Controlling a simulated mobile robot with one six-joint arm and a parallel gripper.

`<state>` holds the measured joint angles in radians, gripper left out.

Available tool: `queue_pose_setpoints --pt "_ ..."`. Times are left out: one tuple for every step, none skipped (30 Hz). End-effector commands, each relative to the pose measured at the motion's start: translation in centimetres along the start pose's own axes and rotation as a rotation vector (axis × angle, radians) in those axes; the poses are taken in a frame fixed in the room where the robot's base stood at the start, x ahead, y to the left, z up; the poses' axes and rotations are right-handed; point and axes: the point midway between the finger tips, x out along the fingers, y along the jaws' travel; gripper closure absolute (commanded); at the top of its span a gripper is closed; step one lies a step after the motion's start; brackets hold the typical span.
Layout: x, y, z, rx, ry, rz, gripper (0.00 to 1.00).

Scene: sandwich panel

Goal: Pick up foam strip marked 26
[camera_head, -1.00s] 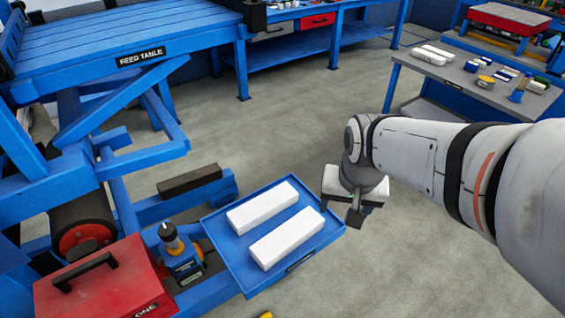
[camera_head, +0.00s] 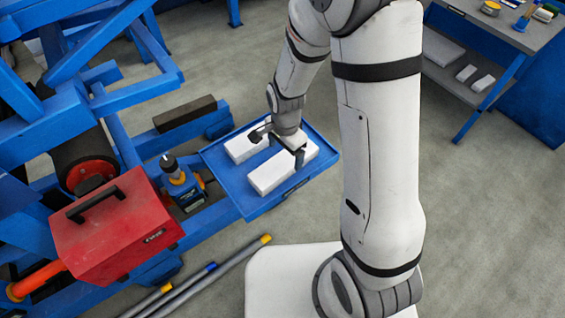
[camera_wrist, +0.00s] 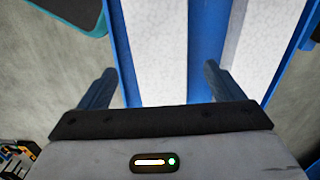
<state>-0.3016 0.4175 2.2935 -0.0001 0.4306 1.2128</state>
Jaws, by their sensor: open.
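Two white foam strips lie side by side on a blue tray (camera_head: 262,208). One is the far strip (camera_head: 240,149); the other is the near strip (camera_head: 270,177). No number is readable on either. My gripper (camera_head: 278,148) is open over the tray, partly covering the strips. In the wrist view, my gripper (camera_wrist: 160,68) has its fingers on either side of a left strip (camera_wrist: 155,45), with the right finger in front of the blue gap. A second strip (camera_wrist: 262,40) is right of that finger. I cannot tell if the fingers touch anything.
A red toolbox (camera_head: 115,225) and a small blue device with a dark knob (camera_head: 182,185) stand left of the tray. A dark block (camera_head: 185,112) lies behind it. Pipes (camera_head: 205,280) lie in front. A grey table (camera_head: 480,45) stands at the upper right.

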Motion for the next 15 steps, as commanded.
queue_pose_setpoints --pt "0.3 0.1 0.1 -0.001 -0.001 0.003 0.13" --pt "0.6 0.1 0.1 -0.001 -0.001 0.003 0.13" --pt "1.0 0.1 0.1 -0.001 -0.001 0.003 0.13" --pt "1.4 0.1 0.2 -0.001 -0.002 0.004 0.13" --pt "1.8 0.1 0.2 -0.001 -0.002 0.005 0.13" --pt "2.3 0.1 0.3 -0.001 -0.002 0.005 0.13" --pt "2.7 0.1 0.3 -0.002 -0.002 0.005 0.13" --pt "3.1 0.1 0.4 -0.002 -0.002 0.005 0.13" --pt "3.6 0.1 0.3 -0.001 -0.002 0.004 0.13" --pt "4.0 0.1 0.3 -0.002 -0.001 0.004 0.13" --pt "4.3 0.1 0.3 -0.002 -0.001 0.003 0.13" --pt "4.6 0.1 0.3 -0.002 -0.001 0.003 0.13" --pt "4.8 0.1 0.3 -0.002 -0.001 0.002 0.13" --pt "4.9 0.1 0.3 -0.002 -0.001 0.001 0.13" --pt "5.0 0.1 0.3 -0.002 0.0 0.001 0.13"
